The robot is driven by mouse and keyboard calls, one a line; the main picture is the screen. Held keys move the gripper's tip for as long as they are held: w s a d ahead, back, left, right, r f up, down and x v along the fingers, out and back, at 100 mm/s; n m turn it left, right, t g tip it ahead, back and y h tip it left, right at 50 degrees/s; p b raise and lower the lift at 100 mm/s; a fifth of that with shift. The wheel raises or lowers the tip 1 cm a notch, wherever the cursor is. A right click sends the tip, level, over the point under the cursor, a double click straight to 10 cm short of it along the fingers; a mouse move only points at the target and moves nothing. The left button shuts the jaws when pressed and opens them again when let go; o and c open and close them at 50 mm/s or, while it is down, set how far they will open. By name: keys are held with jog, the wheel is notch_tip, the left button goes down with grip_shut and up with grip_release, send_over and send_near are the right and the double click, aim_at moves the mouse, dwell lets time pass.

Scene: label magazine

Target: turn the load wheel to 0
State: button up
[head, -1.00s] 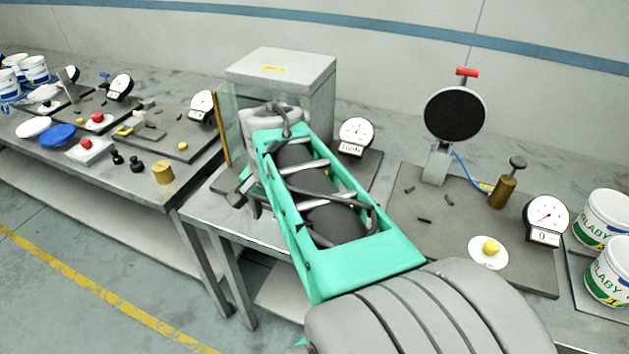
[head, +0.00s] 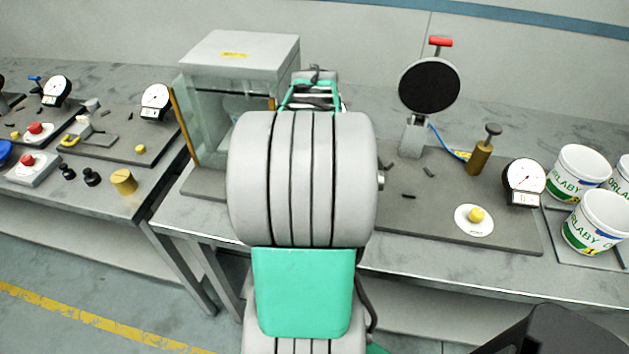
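A white round plate (head: 459,226) with a yellow knob (head: 476,215) lies on the grey board at the right. It looks like a wheel, but I cannot tell whether it is the load wheel. A round dial gauge (head: 524,175) with a red needle stands to its right, with a small display below that is too small to read. My arm fills the middle of the head view and hides part of the bench.
A glass-fronted grey cabinet (head: 240,52) stands left of my arm. A black disc (head: 429,88) on a stand and a brass cylinder (head: 480,158) stand on the right board. White tubs (head: 594,225) stand at far right. Another bench with gauges (head: 156,97) is at left.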

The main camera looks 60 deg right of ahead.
jog(key=shift+c, duration=0.3)
jog(key=c, duration=1.3)
